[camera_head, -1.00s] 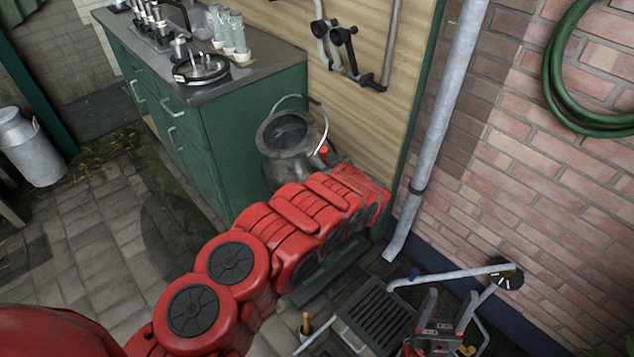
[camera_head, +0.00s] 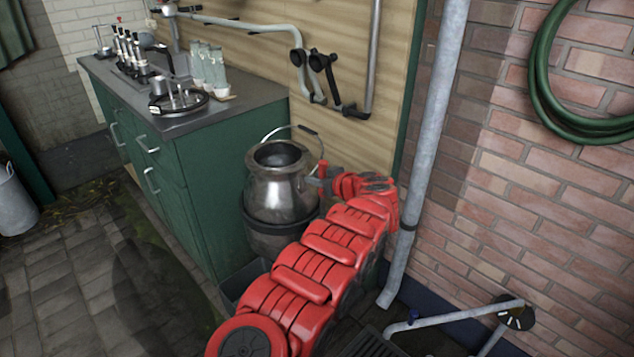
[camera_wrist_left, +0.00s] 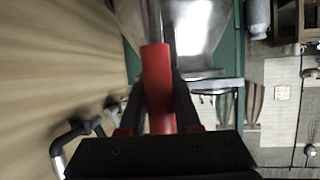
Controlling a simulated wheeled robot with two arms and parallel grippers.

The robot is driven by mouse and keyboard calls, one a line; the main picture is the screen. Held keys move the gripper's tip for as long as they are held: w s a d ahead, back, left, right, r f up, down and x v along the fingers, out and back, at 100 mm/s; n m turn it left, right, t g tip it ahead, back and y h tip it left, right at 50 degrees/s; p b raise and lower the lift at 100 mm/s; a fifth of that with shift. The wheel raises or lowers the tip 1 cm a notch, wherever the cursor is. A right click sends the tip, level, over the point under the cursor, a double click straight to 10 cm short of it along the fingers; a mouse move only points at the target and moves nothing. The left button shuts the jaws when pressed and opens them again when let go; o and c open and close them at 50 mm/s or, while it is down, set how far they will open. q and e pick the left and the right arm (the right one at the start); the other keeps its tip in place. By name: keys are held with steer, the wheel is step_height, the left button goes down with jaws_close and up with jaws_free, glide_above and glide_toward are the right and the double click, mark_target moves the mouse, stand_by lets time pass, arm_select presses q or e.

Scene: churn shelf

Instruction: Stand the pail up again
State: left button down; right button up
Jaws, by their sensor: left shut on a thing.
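The pail (camera_head: 279,190) is a shiny metal vessel with a wide open mouth and a wire bail that has a dark grip. In the head view it looks upright, on or just above a dark round base (camera_head: 278,240) beside the green cabinet; contact between them is unclear. My left gripper (camera_head: 328,182) is at the pail's right side, shut on a red handle (camera_wrist_left: 157,88). In the left wrist view the handle lies between the fingers, with the pail's metal wall (camera_wrist_left: 200,35) beyond. My arm hides part of the base. My right gripper is not in view.
The green cabinet (camera_head: 215,190) with its grey worktop stands left of the pail. Bottles (camera_head: 208,68) and a round tray stand on top. A wood panel with pipes is behind. A grey downpipe (camera_head: 428,150) and brick wall are right. Paving at left is open.

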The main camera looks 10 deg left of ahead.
arm_select(q)
steer(key=c, duration=1)
jaws_free()
steer(key=shift+d, duration=0.1)
steer(key=o, duration=0.4)
steer(key=shift+w+f, duration=0.1)
steer(key=shift+w, duration=0.1)
steer(key=shift+s, duration=0.1)
steer(key=p+v, duration=1.1)
steer(key=v, duration=0.6)
steer(key=shift+d, duration=0.15)
